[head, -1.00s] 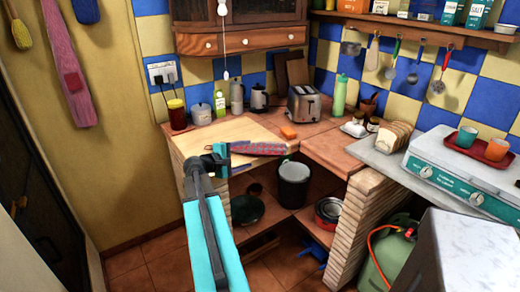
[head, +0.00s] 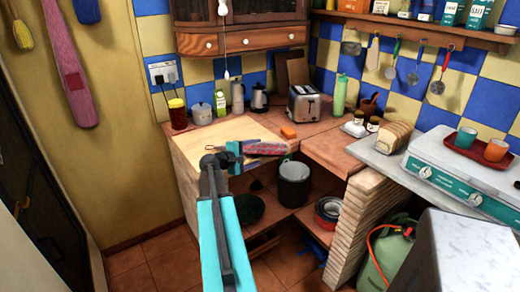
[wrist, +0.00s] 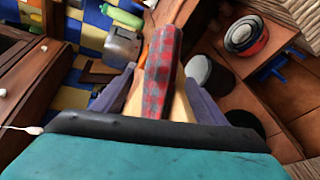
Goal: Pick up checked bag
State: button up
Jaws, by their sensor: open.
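The checked bag (head: 264,149) is a long, narrow red and grey plaid thing on the front part of the corner counter (head: 215,132). In the wrist view, the bag (wrist: 163,72) runs lengthwise between the two fingers. My gripper (head: 240,151) is at the bag's left end in the head view and hides part of it. Both fingers show in the wrist view (wrist: 160,80), open, one on each side of the bag. I cannot tell whether either finger touches it.
A toaster (head: 304,104), a green bottle (head: 339,94) and several jars stand farther back. A dark pot (head: 293,184) sits on the lower shelf, below the counter edge.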

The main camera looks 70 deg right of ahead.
aim_at(261, 151)
jog(key=shift+p+x, duration=0.5)
jog(key=shift+x, duration=1.55)
jog(key=shift+s, duration=0.1)
jog(key=c, duration=1.3)
jog(key=shift+r, duration=0.1)
